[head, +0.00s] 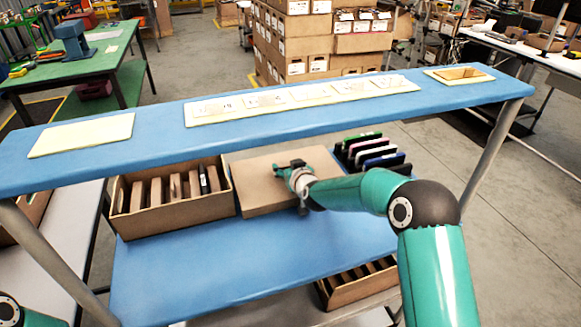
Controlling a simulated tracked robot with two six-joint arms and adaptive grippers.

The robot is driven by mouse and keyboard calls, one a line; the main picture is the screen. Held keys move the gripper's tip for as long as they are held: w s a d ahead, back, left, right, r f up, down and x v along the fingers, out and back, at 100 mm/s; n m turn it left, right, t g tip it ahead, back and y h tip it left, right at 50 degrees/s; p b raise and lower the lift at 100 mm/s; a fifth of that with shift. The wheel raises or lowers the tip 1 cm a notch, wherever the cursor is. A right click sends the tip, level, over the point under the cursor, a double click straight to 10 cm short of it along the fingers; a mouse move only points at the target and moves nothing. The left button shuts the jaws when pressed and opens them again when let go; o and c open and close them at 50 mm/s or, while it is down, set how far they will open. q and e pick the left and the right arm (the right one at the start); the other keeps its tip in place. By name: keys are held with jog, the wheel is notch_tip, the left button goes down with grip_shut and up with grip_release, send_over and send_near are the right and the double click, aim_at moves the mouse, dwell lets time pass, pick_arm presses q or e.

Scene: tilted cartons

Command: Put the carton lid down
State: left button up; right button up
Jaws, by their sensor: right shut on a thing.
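The carton lid (258,175) is a flat brown cardboard piece, seen between the open carton and the dark rack at the back of the lower blue shelf. It is slightly tilted in the picture. My right gripper (297,187) is at its right part and is shut on it. The gripper hides some of the lid's right side, and I cannot tell whether the lid rests on something or is held up. An open brown carton (178,221) with several upright brown pieces stands just left of the lid. My left gripper is out of view.
The raised blue shelf (160,150) crosses above, with pale panels on it. A rack of coloured upright items (370,157) stands right of the lid. The front of the lower blue shelf (240,265) is clear. Another carton (355,284) sits lower down.

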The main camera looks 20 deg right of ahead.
jog(key=shift+f+b, duration=0.4)
jog(key=shift+s, duration=0.1)
